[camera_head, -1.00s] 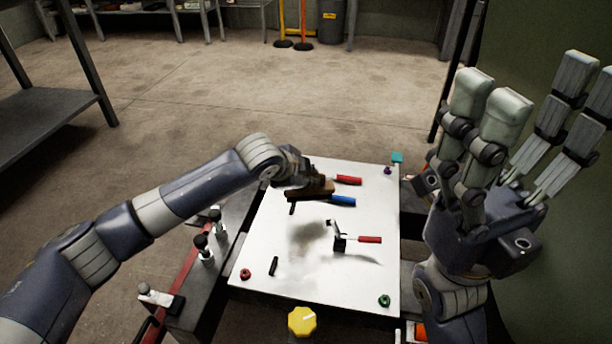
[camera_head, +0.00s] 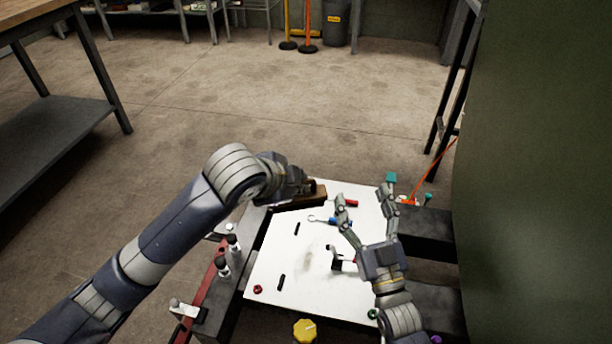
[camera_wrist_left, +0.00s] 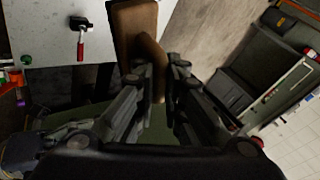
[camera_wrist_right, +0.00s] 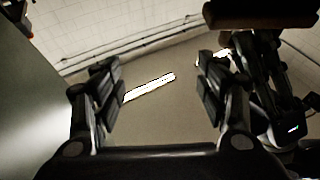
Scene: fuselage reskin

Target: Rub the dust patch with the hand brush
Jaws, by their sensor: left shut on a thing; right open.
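The hand brush is a brown wooden block (camera_head: 312,196), held by my left gripper (camera_head: 303,186) at the far left edge of the white panel (camera_head: 285,268). My left gripper is shut on it; the left wrist view shows the brush (camera_wrist_left: 135,32) between its fingers. The bristles are hidden. The dust patch (camera_head: 308,262) is a faint grey smudge mid-panel, nearer me than the brush and apart from it. My right gripper (camera_head: 365,192) is open and empty above the panel's right part. In the right wrist view the brush (camera_wrist_right: 262,14) shows at top right.
On the panel lie a red-handled tool (camera_head: 350,203), a partly hidden blue-handled tool (camera_head: 330,220), a black tool (camera_head: 338,264) beside the dust and a red ring (camera_head: 257,289). A yellow knob (camera_head: 304,330) is at the near edge. A green wall stands right.

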